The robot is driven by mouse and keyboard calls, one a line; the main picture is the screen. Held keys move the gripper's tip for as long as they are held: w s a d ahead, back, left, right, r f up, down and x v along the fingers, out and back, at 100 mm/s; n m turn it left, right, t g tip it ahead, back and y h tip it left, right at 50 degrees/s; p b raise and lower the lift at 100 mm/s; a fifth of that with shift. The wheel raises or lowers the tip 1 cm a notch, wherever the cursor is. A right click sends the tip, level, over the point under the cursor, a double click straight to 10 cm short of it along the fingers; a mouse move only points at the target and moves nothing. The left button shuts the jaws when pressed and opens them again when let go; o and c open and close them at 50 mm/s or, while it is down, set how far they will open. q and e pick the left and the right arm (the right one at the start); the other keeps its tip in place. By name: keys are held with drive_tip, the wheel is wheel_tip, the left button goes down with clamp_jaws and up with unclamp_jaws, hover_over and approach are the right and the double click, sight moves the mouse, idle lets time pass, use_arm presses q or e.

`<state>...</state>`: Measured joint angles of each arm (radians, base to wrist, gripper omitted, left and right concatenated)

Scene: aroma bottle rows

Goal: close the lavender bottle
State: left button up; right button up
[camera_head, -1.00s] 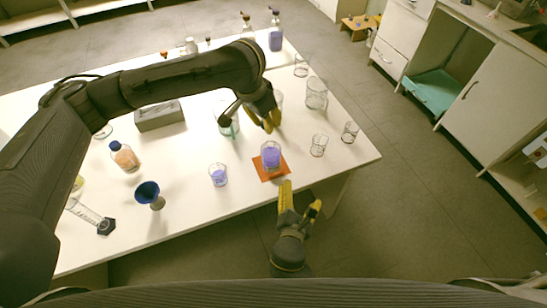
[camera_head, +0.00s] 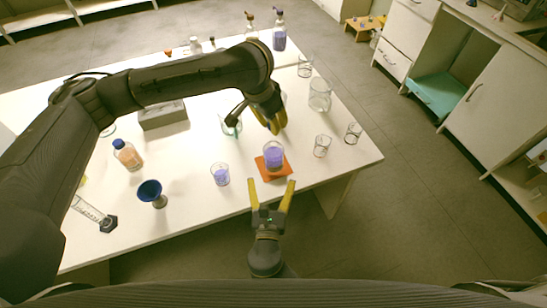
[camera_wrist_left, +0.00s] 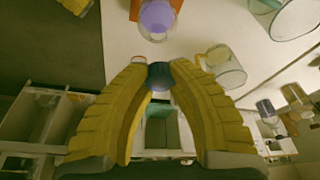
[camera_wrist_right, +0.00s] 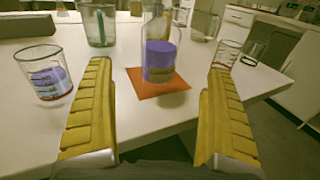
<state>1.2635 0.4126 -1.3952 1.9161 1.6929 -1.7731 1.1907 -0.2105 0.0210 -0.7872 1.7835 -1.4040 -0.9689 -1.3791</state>
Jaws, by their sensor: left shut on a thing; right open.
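The lavender bottle (camera_head: 273,150), clear with purple contents, stands upright on an orange mat (camera_head: 284,173) near the table's front edge. Its mouth looks open in the left wrist view (camera_wrist_left: 157,18); in the right wrist view (camera_wrist_right: 160,60) its top is cut off. My left gripper (camera_head: 277,125) is above and behind the bottle in the head view. It is shut on a small dark stopper (camera_wrist_left: 159,76), held apart from the bottle. My right gripper (camera_head: 271,184) is open and empty, just in front of the mat, its fingers pointing toward the bottle.
A beaker of purple liquid (camera_head: 220,175) stands left of the mat. Empty glasses (camera_head: 321,146) (camera_head: 353,133) stand to the right, and a larger glass vessel (camera_head: 319,97) behind them. A blue funnel (camera_head: 150,191) is further left.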

sight(273, 141)
drive_tip(key=w, duration=1.1)
drive_tip(key=shift+w+d, duration=0.35)
drive_tip(key=shift+w, duration=0.05)
drive_tip(key=shift+c, duration=0.3)
drive_tip(key=c, duration=1.6)
use_arm(q)
drive_tip(key=shift+f, duration=2.45)
use_arm(e)
drive_tip(key=shift+c, duration=0.2)
use_arm(q)
drive_tip(key=shift+f, duration=0.15)
drive_tip(key=shift+f, duration=0.75)
drive_tip(key=shift+f, duration=0.55)
